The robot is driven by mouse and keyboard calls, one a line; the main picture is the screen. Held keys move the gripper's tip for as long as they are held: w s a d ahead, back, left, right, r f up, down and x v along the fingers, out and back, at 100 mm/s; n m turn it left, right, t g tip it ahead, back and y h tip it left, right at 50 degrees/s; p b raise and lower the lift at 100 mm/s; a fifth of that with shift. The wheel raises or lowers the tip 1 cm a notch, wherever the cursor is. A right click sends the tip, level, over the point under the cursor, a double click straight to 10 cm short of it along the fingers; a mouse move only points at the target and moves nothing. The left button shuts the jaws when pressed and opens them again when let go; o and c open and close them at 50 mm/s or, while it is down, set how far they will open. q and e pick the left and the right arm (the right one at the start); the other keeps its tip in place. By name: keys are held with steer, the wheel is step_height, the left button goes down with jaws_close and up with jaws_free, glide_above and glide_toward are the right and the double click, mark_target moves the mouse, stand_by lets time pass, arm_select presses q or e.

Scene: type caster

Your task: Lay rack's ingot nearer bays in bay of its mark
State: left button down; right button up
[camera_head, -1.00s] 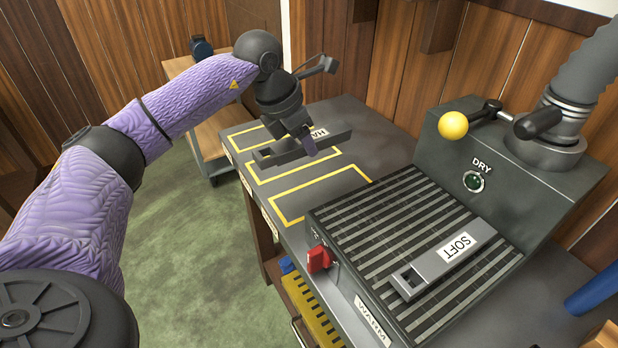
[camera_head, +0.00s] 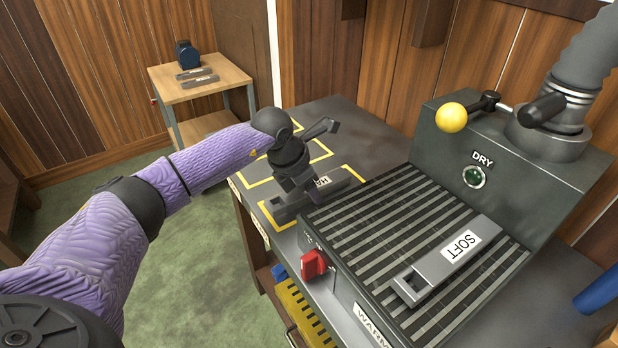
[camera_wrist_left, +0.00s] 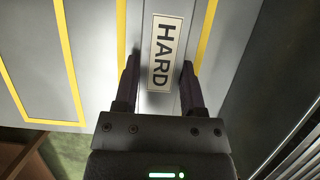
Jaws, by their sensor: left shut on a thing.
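My left gripper (camera_head: 302,194) is shut on a grey bar ingot (camera_head: 284,209) whose white label reads HARD in the left wrist view (camera_wrist_left: 163,52). The ingot is at the yellow-outlined bay (camera_head: 349,168) nearest the ribbed rack. In the wrist view yellow lines run along both its sides. I cannot tell whether it touches the bench top. Another grey ingot (camera_head: 429,277) labelled SOFT lies on the ribbed rack (camera_head: 352,225). More yellow bays (camera_head: 323,155) lie beyond, partly hidden by my arm. My right gripper is not in view.
The machine housing (camera_head: 450,150) with a yellow knob (camera_head: 451,117) stands behind the rack. A red switch (camera_head: 313,264) sticks out at the rack's front. A wooden side table (camera_head: 222,92) with more bars stands at the back left. The bench's far part is clear.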

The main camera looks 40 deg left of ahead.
arm_select(q)
steer(key=c, duration=0.6)
jaws_free()
steer(key=o, duration=0.4)
steer(key=shift+o, duration=0.2)
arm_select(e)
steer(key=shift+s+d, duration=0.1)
arm_select(q)
steer(key=p+v, duration=0.5)
steer(key=v, duration=0.7)
steer(key=shift+s, duration=0.15)
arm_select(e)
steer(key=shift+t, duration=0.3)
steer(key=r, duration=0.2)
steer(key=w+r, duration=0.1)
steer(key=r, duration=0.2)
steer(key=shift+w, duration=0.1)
arm_select(q)
steer(key=shift+r, duration=0.1)
